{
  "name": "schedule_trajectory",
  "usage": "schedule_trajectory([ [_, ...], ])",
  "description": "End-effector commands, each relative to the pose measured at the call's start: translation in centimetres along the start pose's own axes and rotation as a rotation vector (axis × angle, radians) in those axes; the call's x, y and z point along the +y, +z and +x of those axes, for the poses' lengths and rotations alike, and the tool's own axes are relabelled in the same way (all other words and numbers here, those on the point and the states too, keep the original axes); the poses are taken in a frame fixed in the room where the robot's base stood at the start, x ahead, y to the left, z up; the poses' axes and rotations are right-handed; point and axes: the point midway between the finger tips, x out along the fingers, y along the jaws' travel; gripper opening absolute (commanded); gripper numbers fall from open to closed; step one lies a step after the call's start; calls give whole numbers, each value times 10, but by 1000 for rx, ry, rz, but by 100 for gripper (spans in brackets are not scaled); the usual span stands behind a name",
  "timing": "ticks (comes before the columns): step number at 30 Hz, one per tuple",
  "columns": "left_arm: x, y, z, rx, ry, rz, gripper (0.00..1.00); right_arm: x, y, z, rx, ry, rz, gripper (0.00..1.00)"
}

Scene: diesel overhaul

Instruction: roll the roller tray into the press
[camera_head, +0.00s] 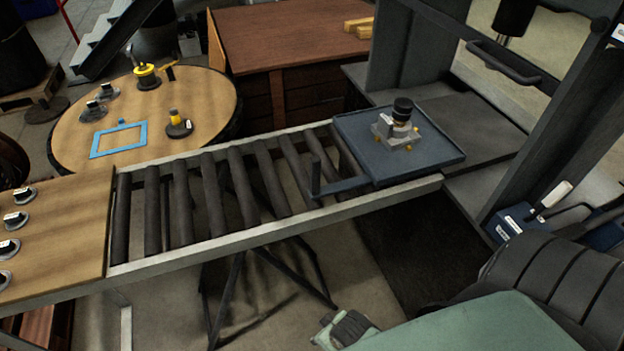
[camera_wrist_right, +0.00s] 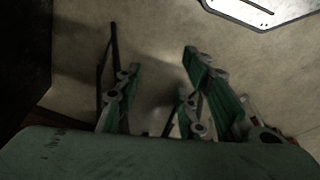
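The blue-grey roller tray (camera_head: 440,155) sits at the right end of the roller conveyor (camera_head: 210,195), its far right edge close to the press bed. A metal block with a dark cylinder (camera_head: 397,128) stands on it. The tray's handle (camera_head: 340,186) points left and has an upright bar. The press (camera_head: 570,125) stands at right, with a grey bed (camera_head: 480,125) between its columns. My right gripper (camera_head: 343,328) is low in front of the conveyor, away from the tray. In the right wrist view its fingers (camera_wrist_right: 160,95) are apart and empty. My left gripper is not in view.
A round table (camera_head: 205,95) with small parts and a blue frame (camera_head: 120,138) stands behind the conveyor. A wooden board (camera_head: 60,225) with several parts adjoins its left end. A blue box with levers (camera_head: 515,222) sits by the press. Stand legs (camera_head: 228,295) are below the conveyor.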

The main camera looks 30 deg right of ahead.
Motion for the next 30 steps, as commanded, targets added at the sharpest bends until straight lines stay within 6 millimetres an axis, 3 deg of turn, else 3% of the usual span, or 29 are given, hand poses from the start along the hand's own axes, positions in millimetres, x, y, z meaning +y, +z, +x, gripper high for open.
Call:
schedule_trajectory([
  [8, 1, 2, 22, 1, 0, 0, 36, 25, -82, -92, 202, 63, 82, 36],
  [11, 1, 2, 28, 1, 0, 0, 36, 47, -119, -134, 353, 116, 151, 36],
  [13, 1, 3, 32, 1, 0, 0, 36, 74, -153, -173, 528, 177, 225, 36],
  [18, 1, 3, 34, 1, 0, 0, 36, 116, -202, -238, 856, 271, 313, 36],
  [24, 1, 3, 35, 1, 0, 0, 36, 139, -232, -296, 1151, 323, 326, 36],
  [30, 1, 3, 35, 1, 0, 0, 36, 142, -242, -326, 1300, 330, 302, 36],
])
